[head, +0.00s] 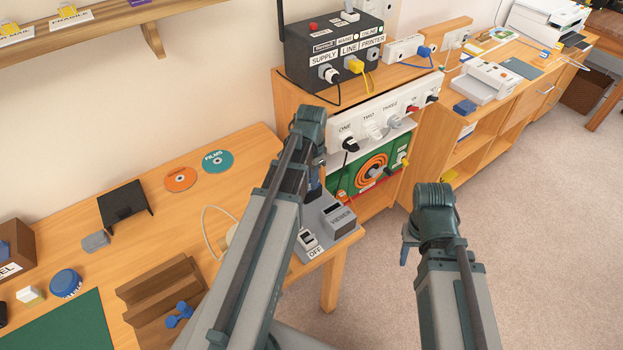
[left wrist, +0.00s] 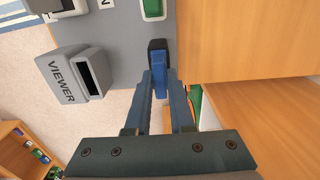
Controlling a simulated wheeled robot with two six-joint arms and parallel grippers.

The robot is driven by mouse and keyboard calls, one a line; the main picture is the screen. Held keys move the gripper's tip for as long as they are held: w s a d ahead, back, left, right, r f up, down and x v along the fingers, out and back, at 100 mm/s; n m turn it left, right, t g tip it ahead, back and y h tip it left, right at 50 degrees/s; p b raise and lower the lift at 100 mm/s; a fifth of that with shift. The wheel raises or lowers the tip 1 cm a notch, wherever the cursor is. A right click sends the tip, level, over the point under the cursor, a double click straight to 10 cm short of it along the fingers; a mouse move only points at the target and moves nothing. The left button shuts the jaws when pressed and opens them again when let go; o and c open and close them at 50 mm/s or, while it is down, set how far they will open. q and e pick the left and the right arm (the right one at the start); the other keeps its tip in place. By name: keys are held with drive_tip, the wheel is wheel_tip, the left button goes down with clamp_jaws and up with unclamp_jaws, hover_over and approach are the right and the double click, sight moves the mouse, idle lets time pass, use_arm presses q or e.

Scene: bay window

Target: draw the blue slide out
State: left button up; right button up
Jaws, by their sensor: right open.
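The blue slide (left wrist: 160,82) stands at a small dark holder (left wrist: 158,48) on the grey panel in the left wrist view. My left gripper (left wrist: 159,75) has a finger on each side of the slide and looks shut on it. The slide's far end is hidden at the holder. In the head view my left arm covers most of this spot. The grey viewer (head: 340,220) stands near the panel's edge; in the left wrist view its dark slot (left wrist: 94,73) looks empty. My right gripper (head: 405,252) is open and empty over the floor.
A switch marked OFF (head: 308,242) sits on the panel. A shelf unit (head: 362,205) with a power strip (head: 372,118) and cables stands close behind. Open floor (head: 540,230) lies to the right.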

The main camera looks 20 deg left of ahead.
use_arm(q)
drive_tip(key=o, duration=0.4)
drive_tip(key=shift+r, duration=0.1)
wheel_tip(320, 180, up, 14)
drive_tip(key=p, duration=1.4)
drive_tip(key=shift+d, duration=0.1)
drive_tip(key=s+d, duration=0.4)
drive_tip(key=d, duration=0.3)
drive_tip(key=s+d+n, duration=0.1)
drive_tip(key=s+d, duration=0.3)
drive_tip(key=d, duration=0.3)
drive_tip(key=s+d+n+y, duration=0.1)
drive_tip(key=s+d, duration=0.3)
drive_tip(key=d, duration=0.2)
drive_tip(key=shift+s+d, duration=0.4)
